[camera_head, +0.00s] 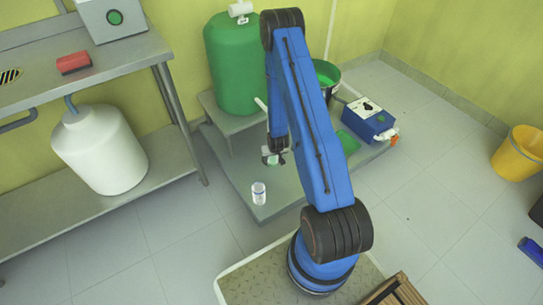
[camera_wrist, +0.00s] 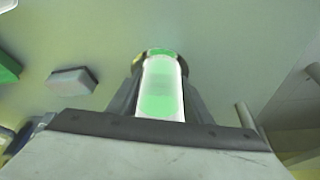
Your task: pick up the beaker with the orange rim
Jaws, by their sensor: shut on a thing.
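My gripper (camera_head: 275,160) is above the low grey platform and is shut on a small beaker. In the wrist view the held beaker (camera_wrist: 161,90) is a whitish cylinder with green showing through it, between the two dark fingers. A little dark yellow shows beside its far end; I cannot tell whether that is an orange rim or part of the fingers. A second small clear and white beaker (camera_head: 259,192) stands upright on the platform, nearer the front edge and apart from my gripper. No orange rim can be made out on it.
A green tank (camera_head: 233,65) stands on a raised step behind. A blue box device (camera_head: 370,120) and a dark bucket with green inside (camera_head: 328,75) are on the platform's right. A metal bench (camera_head: 120,55) and white jug (camera_head: 100,150) are at left.

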